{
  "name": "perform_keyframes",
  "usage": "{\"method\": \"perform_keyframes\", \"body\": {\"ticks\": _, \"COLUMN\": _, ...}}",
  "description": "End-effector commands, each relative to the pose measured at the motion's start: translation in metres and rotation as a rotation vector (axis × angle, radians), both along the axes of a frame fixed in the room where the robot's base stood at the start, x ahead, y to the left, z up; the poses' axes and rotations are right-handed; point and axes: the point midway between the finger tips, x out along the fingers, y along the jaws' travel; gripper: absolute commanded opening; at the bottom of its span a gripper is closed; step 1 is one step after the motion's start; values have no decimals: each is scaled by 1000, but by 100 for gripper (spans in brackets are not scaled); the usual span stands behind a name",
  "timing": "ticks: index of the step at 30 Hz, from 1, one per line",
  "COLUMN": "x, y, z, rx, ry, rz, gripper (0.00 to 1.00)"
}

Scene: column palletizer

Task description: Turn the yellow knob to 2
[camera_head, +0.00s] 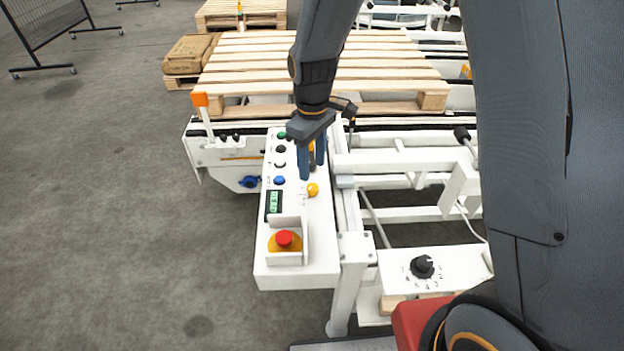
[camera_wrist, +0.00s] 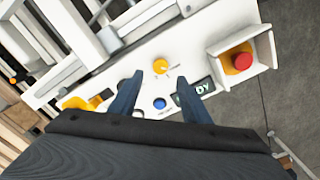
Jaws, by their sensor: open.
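The yellow knob (camera_head: 313,190) sits on the white control panel (camera_head: 300,270), right of the blue button and the small display. In the wrist view the yellow knob (camera_wrist: 161,67) is just beyond the tip of the left finger, with small marks around it too small to read. My gripper (camera_head: 313,170) is over the panel, a little farther back than the knob. It also shows in the wrist view (camera_wrist: 158,82), where its two blue fingers are apart with nothing between the tips. The fingers hide part of the panel's far end.
A red emergency button (camera_head: 285,239) stands in a raised guard at the panel's near end. A blue button (camera_head: 279,181) and a display (camera_head: 273,203) are close by. A black dial (camera_head: 422,266) is lower right. White conveyor rails run along the right.

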Motion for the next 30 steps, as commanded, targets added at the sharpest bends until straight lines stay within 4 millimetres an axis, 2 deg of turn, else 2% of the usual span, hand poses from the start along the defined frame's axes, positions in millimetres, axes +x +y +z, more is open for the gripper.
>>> {"method": "perform_keyframes", "body": {"ticks": 12, "x": -2, "y": 0, "z": -57, "rx": -1, "ry": 3, "rz": -2, "gripper": 43}}
{"method": "perform_keyframes", "body": {"ticks": 18, "x": -2, "y": 0, "z": -69, "rx": 0, "ry": 1, "rz": -3, "gripper": 43}}
{"method": "perform_keyframes", "body": {"ticks": 26, "x": -1, "y": 0, "z": -70, "rx": 0, "ry": 0, "rz": -3, "gripper": 43}}
{"method": "perform_keyframes", "body": {"ticks": 27, "x": -1, "y": 0, "z": -70, "rx": 0, "ry": 0, "rz": -3, "gripper": 41}}
{"method": "perform_keyframes", "body": {"ticks": 30, "x": -1, "y": 0, "z": -70, "rx": 0, "ry": 1, "rz": -3, "gripper": 25}}
